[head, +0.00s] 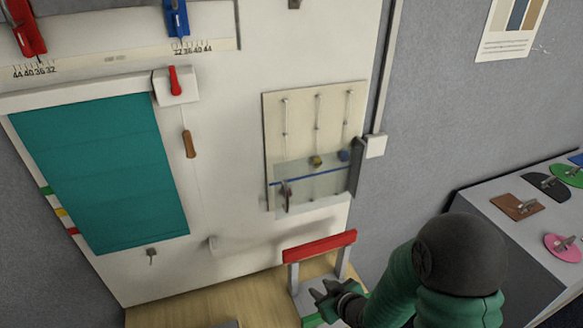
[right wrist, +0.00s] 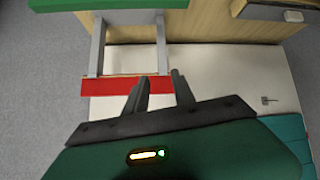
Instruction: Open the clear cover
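The clear cover (head: 325,187) is a see-through panel with a blue strip across it, over the lower part of a cream board (head: 300,115) on the white wall panel. Small knobs show through and near it, and a dark upright piece (head: 356,167) stands at its right edge. I cannot tell how the cover is hinged. My right gripper (head: 327,290) is below and apart from the cover, near a red bar (head: 320,246). In the right wrist view its two fingers (right wrist: 160,90) stand apart with nothing between them. My left gripper is not in view.
The red bar sits on grey posts above the wooden bench (head: 190,305), close to my right gripper. A teal panel (head: 105,175) and a red-handled switch (head: 174,82) are to the left. A side table (head: 480,200) with coloured pieces stands at right.

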